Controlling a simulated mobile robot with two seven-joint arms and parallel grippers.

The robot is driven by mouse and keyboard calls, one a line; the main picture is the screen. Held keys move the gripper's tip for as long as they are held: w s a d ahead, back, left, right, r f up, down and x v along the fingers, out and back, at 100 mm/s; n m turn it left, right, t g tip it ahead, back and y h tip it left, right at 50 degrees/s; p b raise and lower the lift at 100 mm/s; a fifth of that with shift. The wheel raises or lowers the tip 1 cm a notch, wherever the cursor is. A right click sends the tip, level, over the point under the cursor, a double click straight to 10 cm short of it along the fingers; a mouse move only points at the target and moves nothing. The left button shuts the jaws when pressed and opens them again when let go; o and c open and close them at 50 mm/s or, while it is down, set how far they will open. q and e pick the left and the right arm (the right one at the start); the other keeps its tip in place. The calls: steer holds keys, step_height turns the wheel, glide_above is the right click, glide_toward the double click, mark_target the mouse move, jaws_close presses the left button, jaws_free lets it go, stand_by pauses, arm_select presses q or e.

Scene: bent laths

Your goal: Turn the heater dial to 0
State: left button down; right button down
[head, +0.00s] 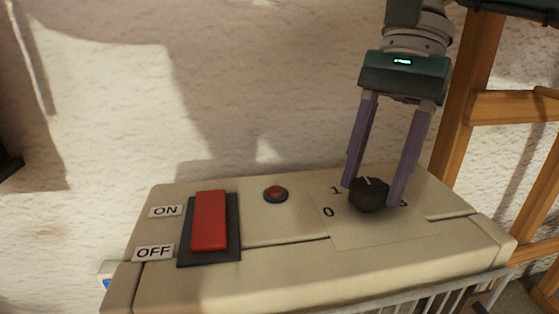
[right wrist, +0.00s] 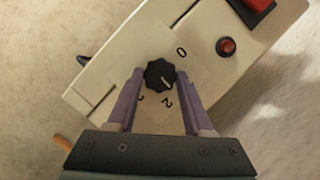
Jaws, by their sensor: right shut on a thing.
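The heater dial (head: 369,195) is a dark ribbed knob with a white pointer line, on a pale plate on top of the beige heater (head: 285,262). In the head view the pointer points away from me and slightly left, to the right of the 1 mark. The 0 mark lies left of the dial, nearer me. My right gripper (head: 374,192) comes down from above, its two purple fingers shut on the dial's sides. In the right wrist view the dial (right wrist: 160,74) sits between the fingertips, with 0 and 2 readable around it. My left gripper is not in view.
A red ON/OFF rocker switch (head: 209,221) and a small red button (head: 275,193) are left of the dial. A rough pale wall (head: 110,120) stands behind the heater. A wooden frame (head: 468,95) stands at the right. A wire grille (head: 430,298) runs along the front.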

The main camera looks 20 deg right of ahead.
steer(key=n, duration=0.2)
steer(key=n+g+h+b, duration=0.1)
steer(key=n, duration=0.1)
steer(key=shift+w+a+f+n, duration=0.1)
steer(key=shift+w+a+n, duration=0.05)
steer(key=shift+n, duration=0.15)
steer(key=n, duration=0.2)
steer(key=n+g+h+b, duration=0.1)
steer(key=shift+w+a+n+h, duration=0.1)
steer(key=shift+n+h, duration=0.2)
steer(key=shift+n, duration=0.1)
steer(key=n, duration=0.2)
steer(key=n+h, duration=0.1)
steer(key=n, duration=0.1)
steer(key=shift+a+h, duration=0.15)
steer(key=shift+h, duration=0.15)
steer(key=shift+a+n+h+p, duration=0.15)
steer(key=shift+n+h+p, duration=0.55)
steer(key=shift+n, duration=1.8)
steer(key=shift+c, duration=1.6)
jaws_free()
